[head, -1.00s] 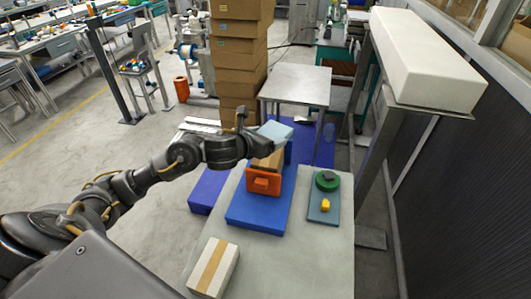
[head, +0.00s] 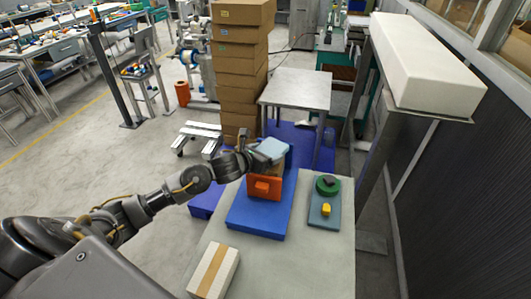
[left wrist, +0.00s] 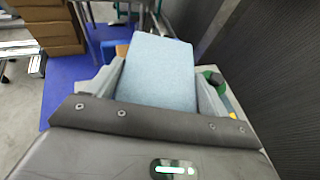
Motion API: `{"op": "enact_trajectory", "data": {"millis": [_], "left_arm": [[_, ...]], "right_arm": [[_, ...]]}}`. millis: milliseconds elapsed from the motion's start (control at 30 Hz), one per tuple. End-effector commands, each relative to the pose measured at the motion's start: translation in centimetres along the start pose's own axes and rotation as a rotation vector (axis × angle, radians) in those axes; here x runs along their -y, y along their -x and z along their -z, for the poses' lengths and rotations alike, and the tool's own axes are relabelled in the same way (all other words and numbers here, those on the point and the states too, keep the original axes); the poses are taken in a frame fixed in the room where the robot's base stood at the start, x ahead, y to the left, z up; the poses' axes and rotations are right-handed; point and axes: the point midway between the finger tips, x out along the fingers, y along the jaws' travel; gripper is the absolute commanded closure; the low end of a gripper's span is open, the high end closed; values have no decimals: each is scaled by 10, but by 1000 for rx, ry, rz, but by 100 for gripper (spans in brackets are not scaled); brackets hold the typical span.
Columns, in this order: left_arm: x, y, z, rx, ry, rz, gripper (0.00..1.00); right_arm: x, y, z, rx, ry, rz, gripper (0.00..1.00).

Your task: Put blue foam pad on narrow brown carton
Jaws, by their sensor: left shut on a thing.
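The light blue foam pad (head: 274,147) is held by my left gripper (head: 262,156), which is shut on it. In the left wrist view the pad (left wrist: 160,68) lies flat between the two fingers of the gripper (left wrist: 160,88). The narrow brown carton (head: 280,168) stands on a blue mat, just below the pad in the head view and partly hidden by it and the orange block. I cannot tell whether the pad touches the carton. My right gripper is not in view.
An orange block (head: 263,188) stands in front of the carton on the blue mat (head: 255,218). To the right, a teal board (head: 318,222) bears a green reel (head: 321,190) and a yellow block (head: 326,209). A white box with a brown stripe (head: 213,270) lies in front. Tall stacked boxes (head: 240,70) stand behind.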

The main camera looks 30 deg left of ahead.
Motion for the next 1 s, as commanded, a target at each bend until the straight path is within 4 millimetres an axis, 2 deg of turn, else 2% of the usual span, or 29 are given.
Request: {"op": "enact_trajectory", "data": {"millis": [200, 233, 367, 700, 867, 1000], "left_arm": [[0, -1, 3, 0, -1, 0, 42], [0, -1, 2, 0, -1, 0, 18], [0, -1, 2, 0, 0, 0, 1], [0, 3, 0, -1, -1, 0, 0], [0, 29, 2, 0, -4, 0, 0], [0, 60, 2, -1, -6, 1, 0]], "right_arm": [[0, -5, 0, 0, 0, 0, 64], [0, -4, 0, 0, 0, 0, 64], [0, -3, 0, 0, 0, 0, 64], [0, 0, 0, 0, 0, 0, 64], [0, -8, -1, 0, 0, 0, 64], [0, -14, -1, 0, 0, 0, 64]]}}
